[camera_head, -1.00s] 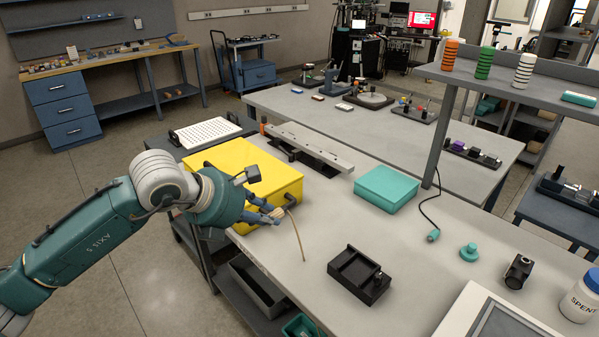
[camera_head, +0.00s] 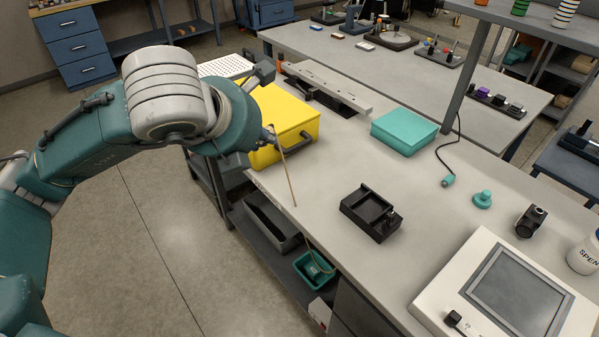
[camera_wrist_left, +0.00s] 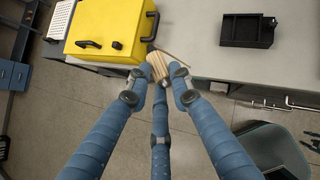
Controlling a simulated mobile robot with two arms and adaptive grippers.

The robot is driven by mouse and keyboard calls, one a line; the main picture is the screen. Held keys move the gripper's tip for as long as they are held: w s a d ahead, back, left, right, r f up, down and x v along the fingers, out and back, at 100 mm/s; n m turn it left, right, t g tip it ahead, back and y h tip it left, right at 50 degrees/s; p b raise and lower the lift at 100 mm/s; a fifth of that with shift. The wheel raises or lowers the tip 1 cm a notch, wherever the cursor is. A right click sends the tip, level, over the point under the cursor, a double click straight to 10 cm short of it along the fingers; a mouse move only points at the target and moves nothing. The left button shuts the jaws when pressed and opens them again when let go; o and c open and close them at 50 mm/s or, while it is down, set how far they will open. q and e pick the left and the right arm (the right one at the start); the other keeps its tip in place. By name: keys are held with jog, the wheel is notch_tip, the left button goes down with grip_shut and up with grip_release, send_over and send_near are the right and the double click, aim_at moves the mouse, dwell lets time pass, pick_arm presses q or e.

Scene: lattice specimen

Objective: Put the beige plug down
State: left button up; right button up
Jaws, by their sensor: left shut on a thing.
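The beige plug (camera_wrist_left: 158,66) shows in the left wrist view between the fingertips of my left gripper (camera_wrist_left: 162,76). The three blue fingers are closed around it, in the air close to the bench's front edge and the yellow case. In the head view, my left wrist hides the plug and most of the gripper. A thin beige cord (camera_head: 288,178) comes out past the wrist and slants down over the front edge of the bench. My right gripper is in neither view.
The yellow case (camera_head: 290,112) stands beside the gripper. A black fixture (camera_head: 370,212), a teal box (camera_head: 403,130) and a teal knob (camera_head: 483,199) are on the grey bench (camera_head: 330,180). Bare bench top lies between case and fixture. A teal bin (camera_head: 314,268) sits below.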

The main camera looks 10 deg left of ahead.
pick_arm(q)
jog(key=w+d+f+m+g+h, duration=0.1)
jog(key=w+f+m+h, duration=0.3)
jog(key=w+f+m, duration=0.2)
notch_tip(320, 180, down, 2)
jog(key=shift+w+d+f+g+h, duration=0.15)
jog(key=shift+w+d+g+h, duration=0.2)
jog(key=shift+w, duration=0.25)
notch_tip(320, 180, down, 15)
jog(key=p, duration=0.4)
jog(key=shift+r, duration=0.2)
grip_shut()
notch_tip(320, 180, down, 5)
jog(key=shift+r+p, duration=0.15)
jog(key=shift+p, duration=0.65)
jog(key=shift+f, duration=0.25)
jog(key=o, duration=1)
grip_release()
